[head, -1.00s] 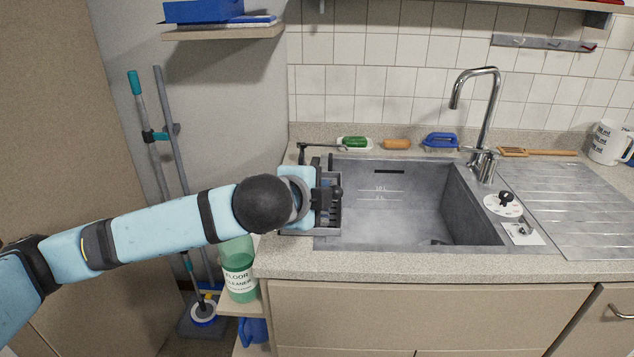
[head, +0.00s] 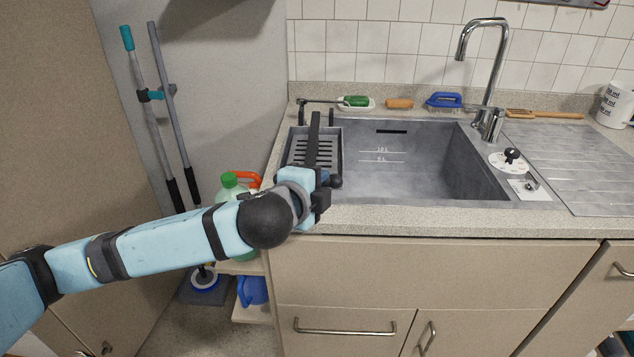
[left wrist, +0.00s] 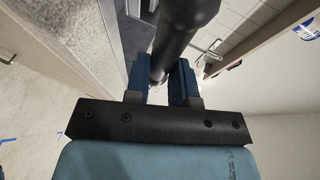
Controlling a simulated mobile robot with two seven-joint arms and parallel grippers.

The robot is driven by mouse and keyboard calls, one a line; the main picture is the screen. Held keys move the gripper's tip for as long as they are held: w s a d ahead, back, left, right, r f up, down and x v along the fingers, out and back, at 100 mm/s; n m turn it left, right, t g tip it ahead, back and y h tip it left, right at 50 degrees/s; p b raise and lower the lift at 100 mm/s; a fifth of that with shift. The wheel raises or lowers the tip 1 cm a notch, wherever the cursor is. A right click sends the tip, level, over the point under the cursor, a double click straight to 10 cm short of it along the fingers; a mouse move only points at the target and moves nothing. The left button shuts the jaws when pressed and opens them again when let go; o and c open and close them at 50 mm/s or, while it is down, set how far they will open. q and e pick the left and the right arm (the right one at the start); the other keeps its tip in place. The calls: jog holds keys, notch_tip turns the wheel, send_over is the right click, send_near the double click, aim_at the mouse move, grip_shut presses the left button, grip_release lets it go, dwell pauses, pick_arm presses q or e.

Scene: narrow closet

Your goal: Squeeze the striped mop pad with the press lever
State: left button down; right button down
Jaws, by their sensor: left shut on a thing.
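The press (head: 334,165) is a grey slotted tray at the left end of the sink. Its dark press lever (head: 313,140) runs forward over the tray to my left gripper (head: 318,190), near the sink's front edge. In the left wrist view, my left gripper (left wrist: 160,88) has its blue fingers on either side of a thick black grip (left wrist: 182,35), and it is shut on this lever grip. I cannot make out the striped mop pad; the lever, gripper and arm cover part of the tray. My right gripper is not in view.
The sink basin (head: 420,165) is empty, with a tap (head: 490,75) behind it. A green-capped bottle (head: 229,182) stands low left of the counter, beside mop handles (head: 150,110). Brushes (head: 444,100) and a sponge (head: 399,104) line the back ledge.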

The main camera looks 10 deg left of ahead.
pick_arm(q)
jog(key=shift+s+f, duration=0.1)
jog(key=shift+f, duration=0.45)
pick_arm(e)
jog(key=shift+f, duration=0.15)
pick_arm(q)
jog(key=c, duration=1.1)
grip_release()
jog(key=shift+c, duration=0.2)
jog(key=shift+o, duration=0.9)
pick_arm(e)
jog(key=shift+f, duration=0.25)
pick_arm(q)
jog(key=shift+r, duration=0.2)
jog(key=p+v, duration=0.4)
jog(key=v, duration=0.9)
jog(key=shift+s, duration=0.25)
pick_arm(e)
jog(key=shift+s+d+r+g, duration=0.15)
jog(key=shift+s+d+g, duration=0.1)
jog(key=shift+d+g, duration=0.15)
pick_arm(q)
jog(key=shift+a, duration=0.1)
